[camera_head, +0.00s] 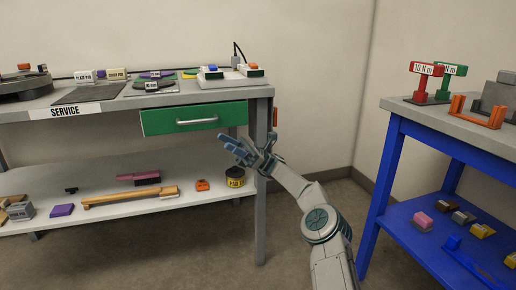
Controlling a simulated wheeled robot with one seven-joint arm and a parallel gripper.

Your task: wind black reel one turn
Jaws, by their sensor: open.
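I cannot make out for certain which thing is the black reel. A dark round thing (22,87) with a small orange piece on top sits at the far left of the grey bench (205,97), cut by the picture's left edge. My gripper (229,144) is open and empty. It shows just below the right end of the green drawer (185,119), in front of the bench's right leg, well to the right of the round thing. Nothing shows between its fingers.
The bench top holds a grey mat (92,93), labelled blocks and several small coloured pieces. The lower shelf (110,211) holds a wooden-handled brush (130,197) and a black-and-yellow can (235,177). A blue table (450,131) with red and green stands is at the right.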

